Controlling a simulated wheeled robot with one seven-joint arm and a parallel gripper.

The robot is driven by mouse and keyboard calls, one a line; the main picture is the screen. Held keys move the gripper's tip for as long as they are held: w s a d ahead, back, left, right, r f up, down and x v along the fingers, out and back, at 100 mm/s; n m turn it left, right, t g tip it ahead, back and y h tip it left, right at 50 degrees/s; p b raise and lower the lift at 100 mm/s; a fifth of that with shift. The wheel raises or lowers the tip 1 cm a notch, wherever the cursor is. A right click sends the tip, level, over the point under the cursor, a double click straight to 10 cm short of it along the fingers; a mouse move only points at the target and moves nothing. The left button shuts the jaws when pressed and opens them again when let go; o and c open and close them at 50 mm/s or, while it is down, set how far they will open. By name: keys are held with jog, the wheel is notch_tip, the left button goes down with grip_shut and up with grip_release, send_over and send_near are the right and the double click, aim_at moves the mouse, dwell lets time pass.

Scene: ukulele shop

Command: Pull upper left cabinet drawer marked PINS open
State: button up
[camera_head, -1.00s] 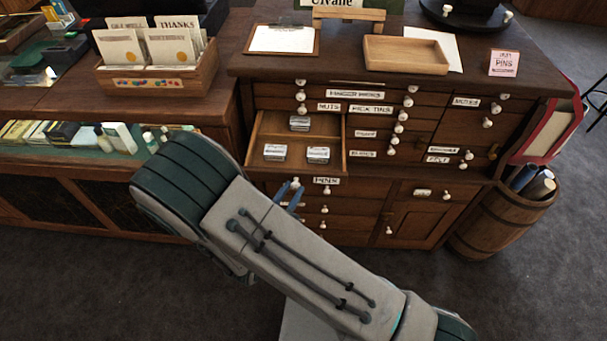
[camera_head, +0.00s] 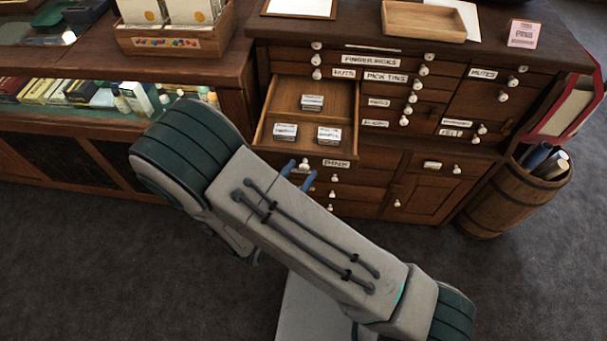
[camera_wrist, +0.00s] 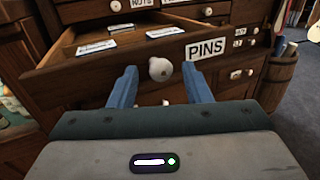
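The PINS drawer (camera_head: 262,135) stands pulled out of the upper left of the wooden cabinet. In the wrist view its front (camera_wrist: 90,82) carries a PINS label (camera_wrist: 206,48) and a round white knob (camera_wrist: 160,69). The knob also shows in the head view (camera_head: 304,165). Several small tins (camera_head: 312,102) lie inside the drawer. My gripper (camera_wrist: 160,72) is at the drawer front, with one blue finger on each side of the knob. Gaps show between the knob and both fingers, so it looks open.
Closed drawers with white knobs surround it, and a lower cabinet door (camera_head: 420,195) is closed. A barrel (camera_head: 505,195) with rolls stands at the right. A glass display counter (camera_head: 70,120) is at the left. The carpet in front is free.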

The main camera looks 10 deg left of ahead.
jog(key=b+v, duration=0.2)
jog(key=v, duration=1.1)
jog(key=shift+s, duration=0.4)
jog(key=w+d+r+m+g+y, duration=0.1)
jog(key=d+r+m+g, duration=0.3)
jog(key=d+m, duration=0.5)
jog(key=w+d+r+m+g+y, duration=0.2)
jog(key=d+r+m+g, duration=0.3)
jog(key=d+m, duration=0.5)
jog(key=w+d+r+m+g+y, duration=0.1)
jog(key=d+r+m+g+y, duration=0.2)
jog(key=m, duration=1)
jog(key=d+r+g, duration=0.2)
jog(key=d+r, duration=0.3)
jog(key=d, duration=0.1)
jog(key=shift+w+d+r, duration=0.25)
jog(key=shift+w, duration=0.1)
